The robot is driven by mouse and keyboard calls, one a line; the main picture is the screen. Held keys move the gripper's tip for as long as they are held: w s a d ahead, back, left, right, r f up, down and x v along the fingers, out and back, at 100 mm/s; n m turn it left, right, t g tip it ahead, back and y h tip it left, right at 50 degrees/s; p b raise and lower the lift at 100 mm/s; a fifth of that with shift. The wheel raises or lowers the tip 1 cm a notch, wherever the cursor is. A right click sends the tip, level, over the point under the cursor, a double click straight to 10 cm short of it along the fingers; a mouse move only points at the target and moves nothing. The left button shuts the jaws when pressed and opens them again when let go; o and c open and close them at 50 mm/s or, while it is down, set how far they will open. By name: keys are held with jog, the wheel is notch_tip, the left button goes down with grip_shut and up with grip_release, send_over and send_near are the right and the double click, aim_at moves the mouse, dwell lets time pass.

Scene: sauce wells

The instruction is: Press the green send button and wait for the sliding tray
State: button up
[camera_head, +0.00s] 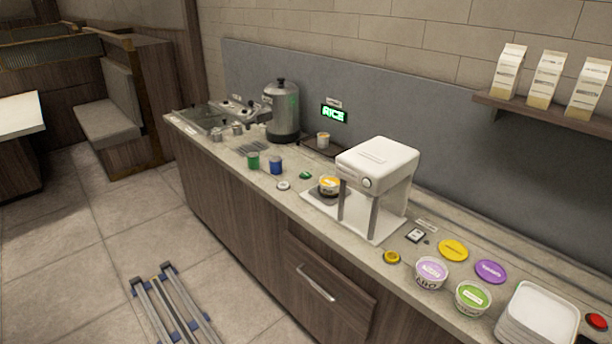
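A small green button (305,175) sits on the counter, left of the white machine and in front of a dark tray. The dark flat tray (313,150) lies at the back of the counter by the wall, with a small pale cup (323,140) standing on it. I cannot tell whether this is the sliding tray. A lit green display reading "RICE" (334,113) is on the wall above it. My gripper is not in view, and nothing touches the green button.
Green (253,161) and blue (276,165) cups stand left of the button. Lidded tubs, a yellow button (391,257), white dishes (540,315) and a red button (597,321) are at right.

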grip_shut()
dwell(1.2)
